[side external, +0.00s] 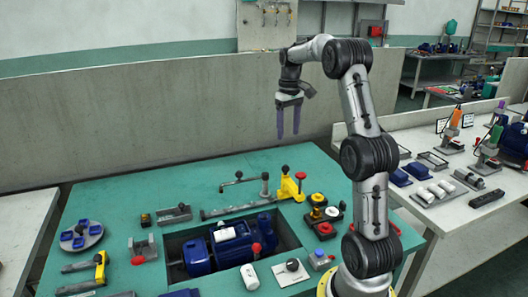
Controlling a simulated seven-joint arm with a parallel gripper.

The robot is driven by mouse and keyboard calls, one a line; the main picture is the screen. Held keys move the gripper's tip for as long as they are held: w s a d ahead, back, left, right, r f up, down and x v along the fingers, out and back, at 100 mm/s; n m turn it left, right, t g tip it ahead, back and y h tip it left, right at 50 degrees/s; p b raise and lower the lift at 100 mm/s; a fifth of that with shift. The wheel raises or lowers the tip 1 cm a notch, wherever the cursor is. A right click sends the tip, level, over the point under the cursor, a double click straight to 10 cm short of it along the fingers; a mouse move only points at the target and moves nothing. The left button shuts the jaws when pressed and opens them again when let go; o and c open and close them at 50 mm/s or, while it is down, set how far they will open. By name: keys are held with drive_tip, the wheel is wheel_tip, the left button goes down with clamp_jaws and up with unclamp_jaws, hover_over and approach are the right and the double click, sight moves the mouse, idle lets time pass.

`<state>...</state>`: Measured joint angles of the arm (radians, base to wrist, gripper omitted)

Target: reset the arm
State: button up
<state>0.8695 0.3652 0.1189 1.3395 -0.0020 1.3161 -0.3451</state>
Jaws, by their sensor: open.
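My gripper (288,121) hangs high above the back of the green work table (150,196), with its two fingers pointing down. The fingers are apart and nothing is between them. My arm is raised and bent, clear of everything on the table. Below and in front of the gripper, a blue pump with a motor (228,245) sits in a dark rectangular recess in the table.
A yellow clamp (290,186) and a black-handled lever stand behind the recess. A round grey tray (82,236) with blue parts lies at the left. A white side bench (455,214) with parts stands at the right. A grey partition (130,120) runs behind.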

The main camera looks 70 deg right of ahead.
drive_tip(key=shift+w, duration=0.1)
drive_tip(key=w+a+r+n+t+h, duration=0.1)
drive_tip(key=w+a+r+n, duration=0.25)
drive_tip(key=a+r, duration=0.65)
drive_tip(key=s+a+r+n+t, duration=0.1)
drive_tip(key=s+a, duration=0.1)
drive_tip(key=a, duration=0.5)
drive_tip(key=s+a+r+n+t, duration=0.1)
drive_tip(key=s+a, duration=0.1)
drive_tip(key=a, duration=0.5)
drive_tip(key=s+a+f+n+t, duration=0.1)
drive_tip(key=s+a+f+t, duration=0.1)
drive_tip(key=s+a, duration=0.6)
drive_tip(key=s+a+f+y, duration=0.1)
drive_tip(key=s+a+f, duration=0.2)
drive_tip(key=s+f, duration=0.2)
wheel_tip(320, 180, down, 4)
drive_tip(key=shift+s+a+r+t, duration=0.15)
drive_tip(key=shift+a+r+t, duration=0.05)
drive_tip(key=shift+a+t, duration=0.1)
drive_tip(key=shift+m, duration=0.25)
